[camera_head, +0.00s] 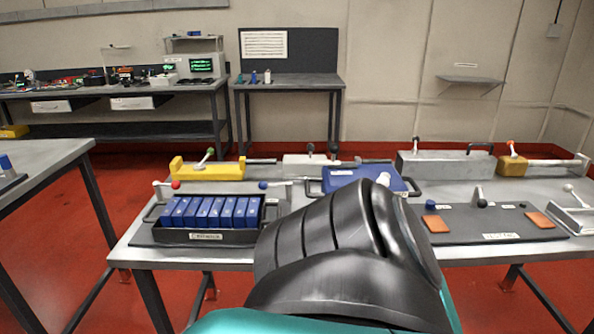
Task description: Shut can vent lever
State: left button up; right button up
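Several small levers with coloured knobs stand on the fixtures of the grey table (136,255). They include a red-knobbed lever (175,185), a blue-knobbed lever (263,185), a green-knobbed lever (210,152) on a yellow block (215,172), and an orange-knobbed lever (510,144) on an ochre block (512,166). The labels are too small to read, so I cannot tell which one is the can vent lever. A black link of my own arm fills the lower middle and hides part of the table. Neither gripper shows.
A black tray (205,237) of blue cells (210,212) sits at the table's left. A blue box (350,181) lies partly behind my arm. A dark mat (460,217) with two orange pads lies at right. A grey box (445,164) stands at the back. Red floor is open at left.

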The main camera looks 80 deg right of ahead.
aim_at(384, 178)
jog(key=z, duration=3)
